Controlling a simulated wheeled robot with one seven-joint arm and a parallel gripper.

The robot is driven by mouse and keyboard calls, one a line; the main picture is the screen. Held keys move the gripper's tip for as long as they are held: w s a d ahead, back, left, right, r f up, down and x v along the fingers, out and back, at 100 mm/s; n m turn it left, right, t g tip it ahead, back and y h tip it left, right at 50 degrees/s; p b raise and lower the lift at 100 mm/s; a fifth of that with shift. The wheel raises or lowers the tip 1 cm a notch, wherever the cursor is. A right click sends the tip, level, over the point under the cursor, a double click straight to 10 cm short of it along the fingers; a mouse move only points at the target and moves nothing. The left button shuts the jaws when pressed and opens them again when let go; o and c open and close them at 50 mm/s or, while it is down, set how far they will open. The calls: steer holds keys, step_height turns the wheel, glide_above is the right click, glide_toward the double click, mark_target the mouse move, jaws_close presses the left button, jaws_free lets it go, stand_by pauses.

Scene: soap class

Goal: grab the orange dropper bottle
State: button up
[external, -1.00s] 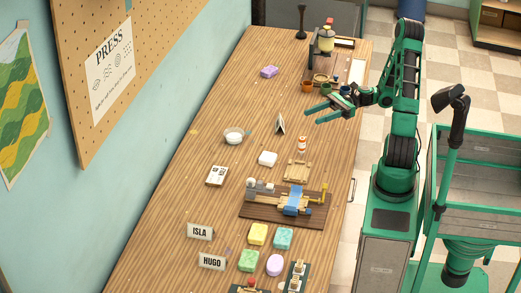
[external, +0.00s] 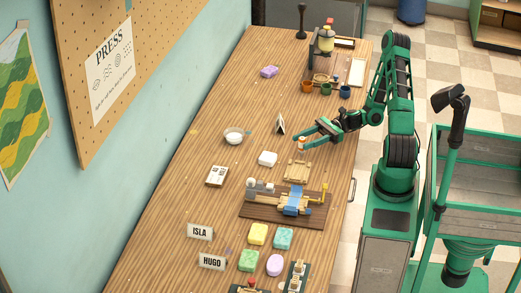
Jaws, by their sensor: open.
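The small orange-and-white dropper bottle (external: 301,143) stands on the wooden table, just behind a small wooden tray. My gripper (external: 299,143) reaches in from the right, with its two green fingers spread apart. The fingertips are at the bottle, which shows between them in this view and is partly covered by the near finger. I cannot tell whether either finger touches it, or how high the fingers are against it.
The wooden tray (external: 297,172) and a press-like device (external: 290,201) lie in front. A white soap (external: 267,159), a bowl (external: 233,136) and a small standing card (external: 281,124) are to the left. Small cups (external: 326,89) stand farther back.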

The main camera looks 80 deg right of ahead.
steer(key=shift+r+x, duration=0.2)
steer(key=shift+x, duration=1.2)
steer(key=shift+r+x, duration=0.15)
steer(key=shift+x, duration=1.3)
jaws_close()
